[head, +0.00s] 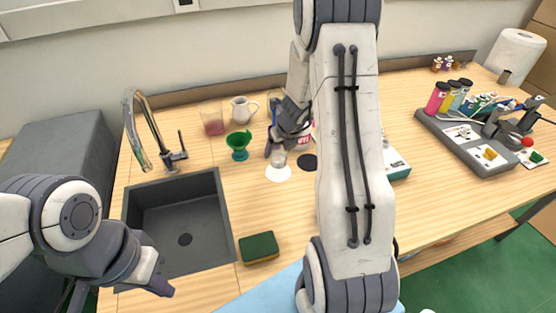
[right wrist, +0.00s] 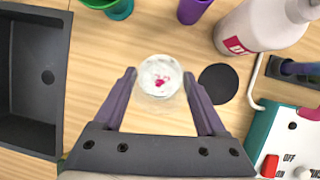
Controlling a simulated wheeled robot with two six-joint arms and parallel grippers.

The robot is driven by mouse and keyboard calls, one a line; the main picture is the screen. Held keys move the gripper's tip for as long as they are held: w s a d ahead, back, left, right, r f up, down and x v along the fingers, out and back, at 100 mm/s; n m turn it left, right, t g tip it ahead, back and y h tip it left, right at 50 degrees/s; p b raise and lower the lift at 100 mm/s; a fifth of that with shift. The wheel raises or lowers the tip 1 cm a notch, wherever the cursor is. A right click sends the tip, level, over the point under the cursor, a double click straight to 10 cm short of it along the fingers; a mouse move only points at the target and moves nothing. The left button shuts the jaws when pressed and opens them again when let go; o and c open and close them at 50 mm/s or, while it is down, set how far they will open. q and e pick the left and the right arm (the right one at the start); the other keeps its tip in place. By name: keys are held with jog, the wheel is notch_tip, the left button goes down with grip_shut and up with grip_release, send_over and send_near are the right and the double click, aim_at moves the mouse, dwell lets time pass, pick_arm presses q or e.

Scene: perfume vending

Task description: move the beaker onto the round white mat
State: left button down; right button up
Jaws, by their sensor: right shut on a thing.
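A small clear beaker (head: 279,158) with a little pink in it is between the fingertips of my right gripper (head: 283,152), which is shut on it. In the right wrist view the beaker (right wrist: 160,77) shows from above between the two purple fingers. The beaker is upright over the round white mat (head: 278,174); I cannot tell if its base touches the mat. In the right wrist view the beaker overlaps the white patch below it. My left gripper (head: 160,286) is at the lower left, far from the beaker, and its jaw opening is unclear.
A round black mat (right wrist: 218,83) lies just right of the beaker. A green cup (head: 239,143), pink-filled glass (head: 213,121) and white jug (head: 242,109) stand behind left. A white bottle (right wrist: 262,25) and white-and-teal device (head: 397,166) are right. The sink (head: 180,235) and sponge (head: 259,247) are nearer.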

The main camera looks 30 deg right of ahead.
aim_at(278, 159)
jog(key=shift+w+f+b, duration=0.1)
jog(key=shift+f+b, duration=1.55)
jog(key=shift+f, duration=0.35)
jog(key=shift+f, duration=0.15)
jog(key=o, duration=1.3)
jog(key=p+v, duration=0.6)
jog(key=v, duration=0.5)
jog(key=s+a+r+n+g+y, duration=0.1)
jog(key=s+a+r+n, duration=0.2)
jog(key=a+n, duration=0.5)
jog(key=s+a+r+n+g+y, duration=0.1)
jog(key=s+a+r+n, duration=0.15)
jog(key=a+n, duration=0.55)
jog(key=s+a+r+n+y, duration=0.1)
jog(key=s+a+r+n, duration=0.2)
jog(key=a+n, duration=0.5)
jog(key=s+a+r+n+g, duration=0.1)
jog(key=s+n, duration=0.4)
jog(key=n, duration=0.2)
jog(key=s+a+r+n+h, duration=0.1)
jog(key=s+a+n, duration=0.1)
jog(key=s+n, duration=0.3)
jog(key=s+a+r+n+g+h, duration=0.1)
jog(key=s+a+n, duration=0.1)
jog(key=s+n, duration=0.3)
jog(key=shift+s+a+n+g+p, duration=0.1)
jog(key=shift+s+n+g+p, duration=0.05)
jog(key=shift+n, duration=0.85)
jog(key=shift+s+n+g+p, duration=0.15)
jog(key=shift+n, duration=0.85)
